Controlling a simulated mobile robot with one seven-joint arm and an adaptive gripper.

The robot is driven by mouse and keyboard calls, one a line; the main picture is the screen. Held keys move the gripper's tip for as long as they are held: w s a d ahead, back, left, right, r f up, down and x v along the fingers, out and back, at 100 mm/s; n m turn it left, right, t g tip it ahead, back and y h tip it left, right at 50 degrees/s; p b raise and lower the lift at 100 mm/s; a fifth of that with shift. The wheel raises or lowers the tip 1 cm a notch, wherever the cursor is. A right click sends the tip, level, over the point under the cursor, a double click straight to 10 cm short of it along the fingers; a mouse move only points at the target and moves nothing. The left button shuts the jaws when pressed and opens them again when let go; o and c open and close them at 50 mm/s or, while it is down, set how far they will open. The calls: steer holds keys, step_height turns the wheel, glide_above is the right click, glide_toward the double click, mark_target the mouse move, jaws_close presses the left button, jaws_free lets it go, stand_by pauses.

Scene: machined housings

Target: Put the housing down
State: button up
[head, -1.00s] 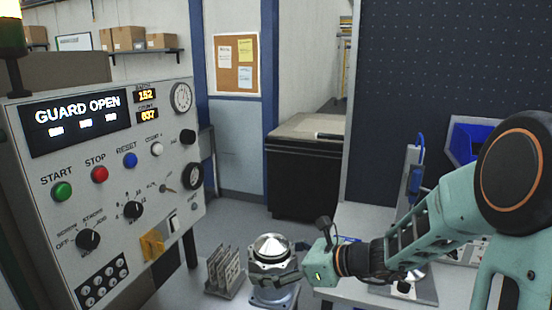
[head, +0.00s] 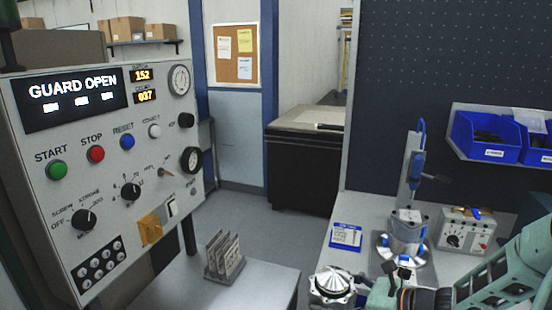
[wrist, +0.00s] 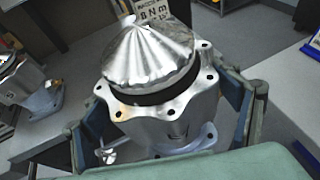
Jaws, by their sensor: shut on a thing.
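The housing (head: 332,281) is a shiny metal part with a domed, ribbed top and a scalloped flange with bolt holes. In the head view it is low, right of centre, by the left edge of the right-hand bench. My gripper (wrist: 166,128) is shut on it, one finger on each side of its body, as the wrist view shows. The housing (wrist: 165,95) looks upright there, a little tilted in the picture. Its underside is hidden, and I cannot tell whether it touches anything below.
A metal part (head: 405,228) stands in a fixture with a blue-handled clamp (head: 415,165) on the right bench. Near it are a blue card (head: 346,236) and a control box (head: 464,232). A plate rack (head: 225,258) stands on the left table. A similar housing (wrist: 22,78) shows in the wrist view.

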steer(key=shift+w+r, duration=0.1)
steer(key=f, duration=0.2)
steer(key=s+f, duration=0.1)
steer(key=f, duration=0.1)
steer(key=shift+s+f, duration=0.15)
steer(key=shift+f, duration=0.25)
steer(key=shift+s+f, duration=0.15)
steer(key=shift+f, duration=0.3)
steer(key=shift+s, duration=0.2)
